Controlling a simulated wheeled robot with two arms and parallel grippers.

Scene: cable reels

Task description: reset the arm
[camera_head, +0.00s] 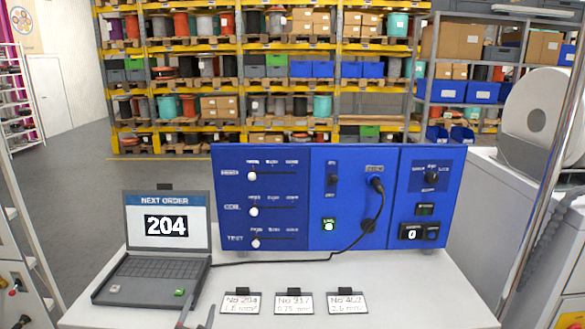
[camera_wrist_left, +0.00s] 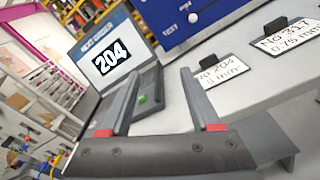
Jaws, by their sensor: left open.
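My left gripper (camera_head: 197,312) shows at the bottom edge of the head view, in front of the laptop and left of the No 204 tag. Its two fingers are apart with nothing between them, as the left wrist view (camera_wrist_left: 161,76) also shows. The rest of the left arm is mostly out of the head view. My right gripper is in neither view.
A laptop (camera_head: 150,268) reading "NEXT ORDER 204" stands on the white table (camera_head: 400,300). Behind is a blue panel (camera_head: 345,215) with sliders and a plugged black cable. Tags No 204 (camera_head: 240,303), No 317 (camera_head: 294,303) and another (camera_head: 346,303) lie in front.

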